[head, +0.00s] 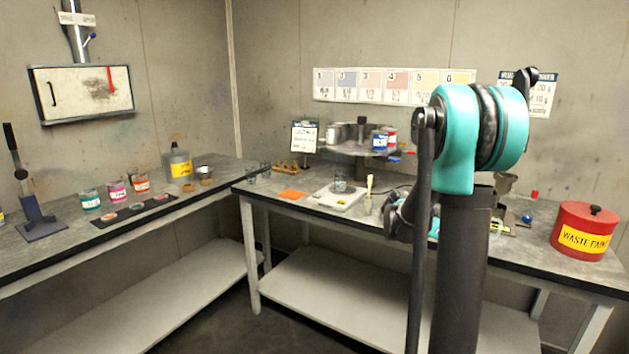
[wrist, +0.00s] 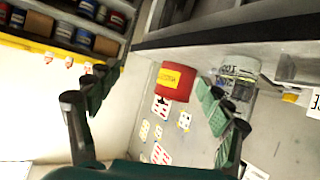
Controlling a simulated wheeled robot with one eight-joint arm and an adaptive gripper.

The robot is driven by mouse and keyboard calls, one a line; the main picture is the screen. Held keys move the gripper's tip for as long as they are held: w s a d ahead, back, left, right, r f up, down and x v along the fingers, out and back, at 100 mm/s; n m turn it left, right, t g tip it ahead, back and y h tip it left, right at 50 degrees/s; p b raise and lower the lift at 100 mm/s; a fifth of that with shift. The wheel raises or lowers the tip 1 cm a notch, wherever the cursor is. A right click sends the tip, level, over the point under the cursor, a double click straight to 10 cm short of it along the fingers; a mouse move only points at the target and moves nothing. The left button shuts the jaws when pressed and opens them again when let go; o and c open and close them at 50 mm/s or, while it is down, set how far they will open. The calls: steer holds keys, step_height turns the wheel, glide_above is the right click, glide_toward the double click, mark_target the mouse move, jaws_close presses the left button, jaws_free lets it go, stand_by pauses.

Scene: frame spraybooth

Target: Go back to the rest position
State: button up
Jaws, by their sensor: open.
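My arm stands right of centre in the head view, with its teal joint raised. My gripper (head: 397,215) is low beside the column there, partly hidden by my own arm links. In the wrist view my gripper (wrist: 150,95) shows two dark fingers with green pads, wide apart and with nothing held between them. A red container with a yellow label (wrist: 176,81) shows beyond the fingers, and a clear jar with a light lid (wrist: 238,75) is near the right finger.
A round stand (head: 350,149) carries several cans. Floor shows between the benches.

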steer(key=s+a+f+n+t+y, duration=0.2)
steer(key=s+a+f+n+y, duration=0.2)
steer(key=s+a+n, duration=0.2)
steer(key=s+a+f+n+t+y, duration=0.2)
steer(key=s+a+f+n+y, duration=0.2)
steer(key=a, duration=0.7)
steer(key=s+a+f+n+t+y, duration=0.1)
steer(key=s+a+f+n+y, duration=0.3)
steer(key=s+a+f+n, duration=0.2)
steer(key=shift+s+a+n+t, duration=0.4)
steer(key=shift+s+a+n, duration=0.5)
steer(key=shift+s+a, duration=0.2)
